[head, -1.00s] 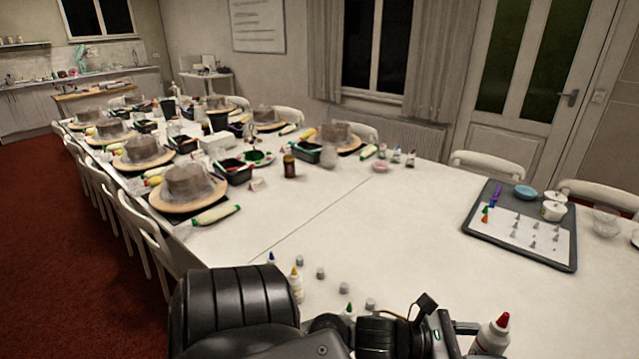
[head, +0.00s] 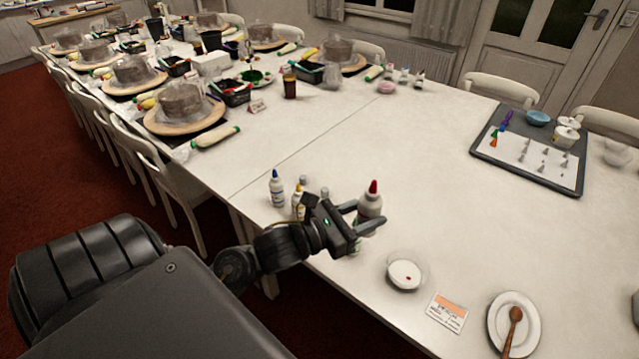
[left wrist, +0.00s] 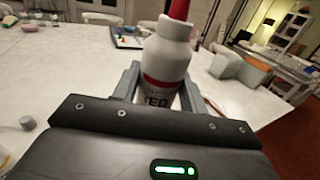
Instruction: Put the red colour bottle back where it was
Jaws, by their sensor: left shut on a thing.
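The red colour bottle (head: 369,203) is white with a red tip and a red band, and it is upright. My left gripper (head: 362,221) is shut on it near the table's front edge. In the left wrist view the bottle (left wrist: 166,65) stands between the fingers, its label partly hidden by the gripper body. I cannot tell whether its base touches the table. A blue-tipped bottle (head: 276,188) and a yellow-tipped bottle (head: 298,203) stand to the left of it. My right gripper is not in view.
A small white bowl with a red spot (head: 404,275), a printed card (head: 447,312) and a plate with a wooden spoon (head: 514,325) lie to the right. Grey caps (head: 303,180) sit near the bottles. A grey tray (head: 484,152) is farther back. The middle of the table is clear.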

